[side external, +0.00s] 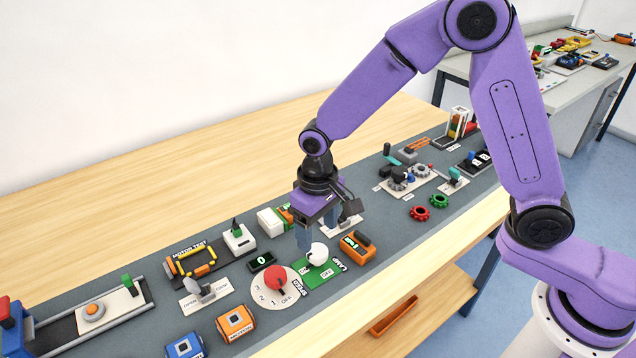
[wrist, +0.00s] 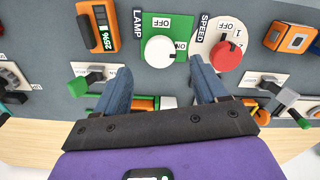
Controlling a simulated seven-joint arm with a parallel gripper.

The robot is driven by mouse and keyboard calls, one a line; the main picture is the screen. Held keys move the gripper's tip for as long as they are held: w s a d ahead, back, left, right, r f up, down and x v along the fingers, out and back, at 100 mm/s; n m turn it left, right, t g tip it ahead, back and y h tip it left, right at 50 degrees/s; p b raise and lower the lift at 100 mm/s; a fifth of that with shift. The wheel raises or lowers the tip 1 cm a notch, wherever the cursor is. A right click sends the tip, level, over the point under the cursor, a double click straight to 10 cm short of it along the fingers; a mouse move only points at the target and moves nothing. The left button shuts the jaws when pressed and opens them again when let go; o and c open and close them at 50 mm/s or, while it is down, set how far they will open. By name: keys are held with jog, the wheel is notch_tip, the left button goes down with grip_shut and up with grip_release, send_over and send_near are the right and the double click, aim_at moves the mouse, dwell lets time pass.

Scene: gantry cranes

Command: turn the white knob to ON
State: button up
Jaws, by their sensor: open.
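The white knob (side external: 318,255) is round and sits on a green plate (side external: 322,270) labelled LAMP, with OFF and ON marks. In the wrist view the white knob (wrist: 159,52) has OFF above it and ON to its right. I cannot clearly tell which mark it points at. My gripper (side external: 317,236) points down just behind and above the knob. In the wrist view my gripper (wrist: 160,75) is open and empty, its two blue fingers spread wide. The knob lies just beyond the fingertips, roughly centred between them, and appears apart from them.
A red knob (side external: 276,280) on a round white SPEED dial stands close beside the green plate. An orange meter (side external: 356,246) is on the other side. A small black display (side external: 262,261) and several other devices crowd the grey mat (side external: 378,262). The wooden table behind is clear.

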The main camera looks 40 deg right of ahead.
aim_at(318, 250)
notch_tip(318, 250, up, 12)
dwell(0.4)
jog(key=shift+r, duration=0.1)
dwell(0.4)
jog(key=s+d+f+n, duration=0.1)
jog(key=s+d+n, duration=0.4)
jog(key=s+d, duration=0.3)
jog(key=s+d+f+n, duration=0.1)
jog(key=s+d+n, duration=0.3)
jog(key=s+d, duration=0.5)
jog(key=s, duration=0.8)
jog(key=shift+n, duration=0.4)
jog(key=shift+d+f, duration=0.1)
